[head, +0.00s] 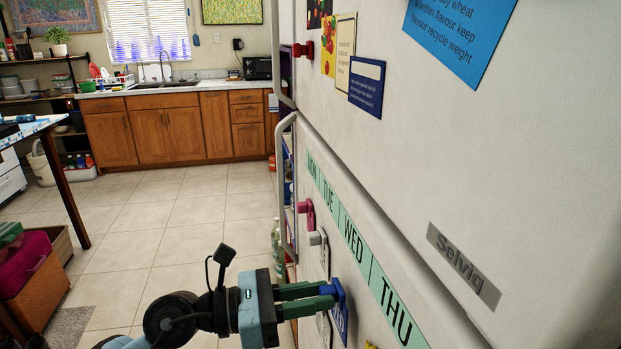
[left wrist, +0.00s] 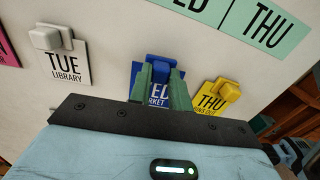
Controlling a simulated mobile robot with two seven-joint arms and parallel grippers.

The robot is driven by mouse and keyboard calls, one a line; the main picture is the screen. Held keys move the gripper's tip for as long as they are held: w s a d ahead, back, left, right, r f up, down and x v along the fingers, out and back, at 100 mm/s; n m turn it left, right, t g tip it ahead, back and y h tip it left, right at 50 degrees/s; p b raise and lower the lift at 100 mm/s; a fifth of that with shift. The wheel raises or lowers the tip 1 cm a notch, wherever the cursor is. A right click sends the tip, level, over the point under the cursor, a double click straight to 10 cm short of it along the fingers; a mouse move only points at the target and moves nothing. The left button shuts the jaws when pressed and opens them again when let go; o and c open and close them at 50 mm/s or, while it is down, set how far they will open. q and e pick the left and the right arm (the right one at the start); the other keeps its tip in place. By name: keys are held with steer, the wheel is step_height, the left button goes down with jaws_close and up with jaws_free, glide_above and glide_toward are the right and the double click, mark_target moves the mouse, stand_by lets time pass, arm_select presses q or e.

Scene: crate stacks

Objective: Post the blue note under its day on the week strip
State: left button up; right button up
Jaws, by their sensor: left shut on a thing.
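The blue note (left wrist: 137,77), with "ED" and "MARKET" legible, sits at the fridge door under a blue magnet (left wrist: 162,62). My left gripper (head: 333,293) is shut on this magnet; its green fingers cover part of the note in the left wrist view (left wrist: 160,82). The note (head: 341,318) shows beside the fingers in the head view. The green week strip (head: 365,262) runs across the door with MON, TUE, WED and THU readable. The note is below the strip, roughly under WED. I cannot tell whether it touches the door. My right gripper is not in view.
A white TUE note (left wrist: 68,68) with a grey magnet (left wrist: 50,37) is left of the blue note. A yellow THU note (left wrist: 208,98) with a yellow magnet (left wrist: 228,89) is close on its right. The fridge handle (head: 284,185) stands out at the door's left edge.

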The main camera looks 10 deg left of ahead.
arm_select(q)
steer(key=shift+w+d+p, duration=0.3)
steer(key=shift+d+p, duration=0.05)
steer(key=shift+d, duration=0.3)
stand_by(1.8)
steer(key=o, duration=0.9)
steer(key=shift+b+v, duration=0.75)
steer(key=shift+v, duration=2.45)
steer(key=shift+f, duration=0.1)
